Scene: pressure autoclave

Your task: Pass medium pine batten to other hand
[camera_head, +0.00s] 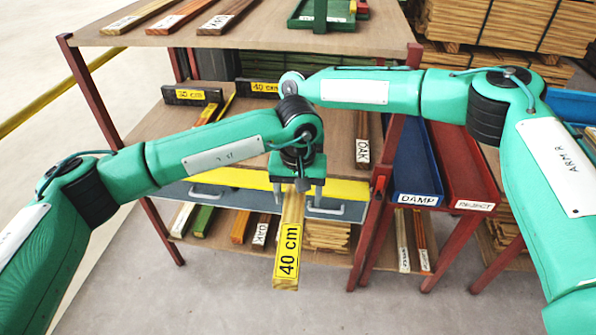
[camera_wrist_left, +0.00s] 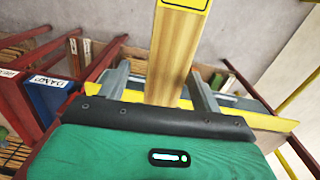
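The medium pine batten (camera_head: 292,215) is a pale wooden bar with a yellow "40 cm" label, pointing down and toward the head camera. In the left wrist view the pine batten (camera_wrist_left: 173,60) passes between the left fingers. My left gripper (camera_head: 297,197) is around the batten near its upper part. Its fingers stand apart, with a gap beside the batten, so it looks open; the left wrist view shows the same gripper (camera_wrist_left: 158,72). My right arm reaches in behind the left wrist; its gripper is hidden there, so its hold on the batten cannot be seen.
Behind is a shelf rack (camera_head: 130,35) with labelled battens and dark blocks marked in cm. A blue "DAMP" bin (camera_head: 417,165) and a red "REJECT" bin (camera_head: 460,165) stand at the right. Stacked timber (camera_head: 500,25) is at the back. The floor (camera_head: 200,300) in front is clear.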

